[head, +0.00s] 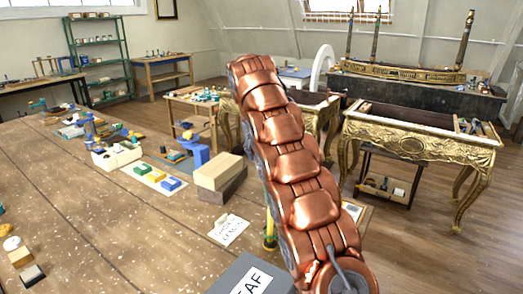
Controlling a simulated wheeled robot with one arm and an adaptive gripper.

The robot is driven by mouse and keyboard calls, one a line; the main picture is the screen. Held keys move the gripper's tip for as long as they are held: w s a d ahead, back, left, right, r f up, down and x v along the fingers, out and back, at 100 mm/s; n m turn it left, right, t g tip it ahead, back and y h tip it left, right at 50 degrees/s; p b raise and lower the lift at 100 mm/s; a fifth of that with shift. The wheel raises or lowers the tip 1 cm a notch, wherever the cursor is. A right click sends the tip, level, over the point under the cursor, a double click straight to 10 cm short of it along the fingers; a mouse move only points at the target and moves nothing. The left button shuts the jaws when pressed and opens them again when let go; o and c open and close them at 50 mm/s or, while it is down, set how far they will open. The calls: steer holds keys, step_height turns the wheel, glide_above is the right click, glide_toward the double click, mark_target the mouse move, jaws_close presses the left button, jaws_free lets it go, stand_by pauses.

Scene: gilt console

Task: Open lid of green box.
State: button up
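I cannot make out a green box with a lid in the head view. A dark grey box (225,279) with a white label ending in "EAF" is cut off by the bottom edge; its colour looks grey, and only its top part shows. My copper-coloured segmented arm rises through the middle of the view, just right of this box, and hides part of the table behind it. My gripper is not in view.
The long wooden table (90,225) holds a lettered card (229,229), stacked tan and brown blocks (219,173) and a white card with coloured pieces (139,173). Its front middle is largely clear. A gilt console (420,140) stands at right, beyond the table.

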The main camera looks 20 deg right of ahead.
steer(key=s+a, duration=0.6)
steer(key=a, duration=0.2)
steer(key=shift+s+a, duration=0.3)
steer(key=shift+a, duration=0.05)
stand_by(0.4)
